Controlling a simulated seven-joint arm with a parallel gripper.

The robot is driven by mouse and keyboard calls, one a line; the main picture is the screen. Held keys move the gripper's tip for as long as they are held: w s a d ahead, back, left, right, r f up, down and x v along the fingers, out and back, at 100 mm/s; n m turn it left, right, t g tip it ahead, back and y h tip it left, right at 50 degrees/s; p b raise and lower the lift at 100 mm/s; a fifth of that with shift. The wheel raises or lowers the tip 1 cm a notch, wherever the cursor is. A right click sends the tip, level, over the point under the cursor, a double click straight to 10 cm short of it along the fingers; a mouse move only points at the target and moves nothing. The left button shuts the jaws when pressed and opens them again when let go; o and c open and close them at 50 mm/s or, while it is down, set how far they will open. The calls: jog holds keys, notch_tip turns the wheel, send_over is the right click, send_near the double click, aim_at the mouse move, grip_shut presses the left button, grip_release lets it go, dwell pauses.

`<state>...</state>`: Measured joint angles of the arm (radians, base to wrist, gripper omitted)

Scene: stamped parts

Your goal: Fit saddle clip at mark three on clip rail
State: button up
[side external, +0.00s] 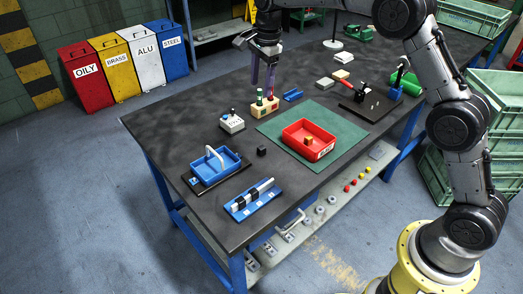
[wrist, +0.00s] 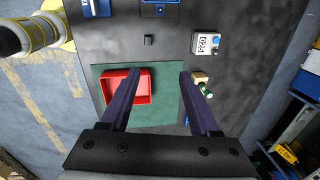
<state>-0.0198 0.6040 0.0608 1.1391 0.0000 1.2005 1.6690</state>
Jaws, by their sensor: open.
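The clip rail (side external: 256,192) is a pale bar with dark pieces on it. It lies on a blue plate with white labels at the bench's near left edge; which mark is which is too small to read. Part of the blue plate shows at the top of the wrist view (wrist: 96,8). A small black block (side external: 261,151), possibly the saddle clip, stands alone on the bench between the rail and the green mat; it also shows in the wrist view (wrist: 149,40). My gripper (side external: 263,82) is open and empty, high above the bench's far side, well away from the block.
A blue tray with a white handle (side external: 231,160) stands beside the rail. A grey button box (side external: 231,124) and a wooden block with pegs (side external: 258,110) stand nearby. Bare bench surrounds the black block.

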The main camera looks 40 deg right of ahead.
jog(key=g, duration=0.2)
send_over(261, 147)
jog(key=f, duration=1.7)
jog(key=shift+w+a+f, duration=0.2)
jog(key=shift+f, duration=0.1)
jog(key=shift+s+d+f, duration=0.1)
jog(key=shift+s+f, duration=0.05)
jog(key=shift+f, duration=1.2)
jog(key=shift+s+d+f, duration=0.1)
jog(key=shift+s+f, duration=0.05)
jog(key=shift+f, duration=1.2)
grip_shut()
